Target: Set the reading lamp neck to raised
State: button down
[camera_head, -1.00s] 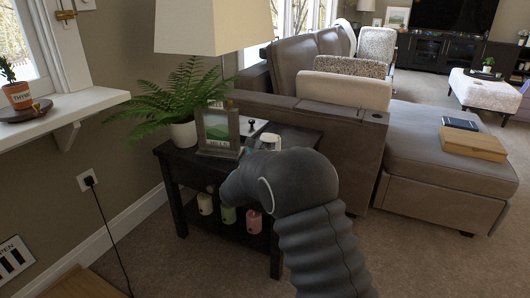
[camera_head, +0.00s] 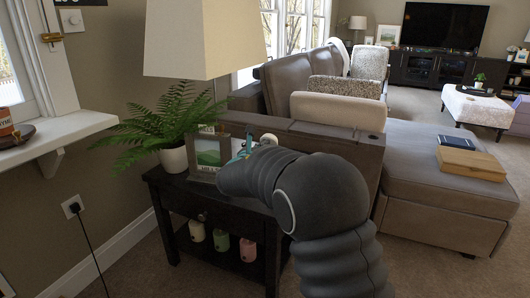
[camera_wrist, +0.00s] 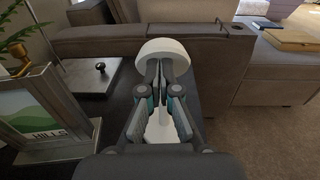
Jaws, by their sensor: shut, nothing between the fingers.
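A small lamp with a white dome head (camera_wrist: 163,52) stands on the dark side table, and I take it to be the reading lamp. Its pale stem or base shows below, between my fingers. In the head view, its white head (camera_head: 269,139) peeks over my arm; the rest is hidden. My gripper (camera_wrist: 162,73) is shut and empty, its fingertips at the dome's lower front edge. I cannot tell whether they touch it. In the head view my dark arm hides most of the gripper.
A framed picture (camera_wrist: 45,115) stands close on the left, with a grey box with a black knob (camera_wrist: 100,68) behind it. The side table (camera_head: 222,204) also holds a fern (camera_head: 175,125) and a large cream-shaded lamp (camera_head: 205,38). The sofa (camera_head: 335,137) borders it behind.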

jog(key=shift+w+r, duration=0.2)
jog(key=shift+w, duration=0.1)
jog(key=shift+d, duration=0.15)
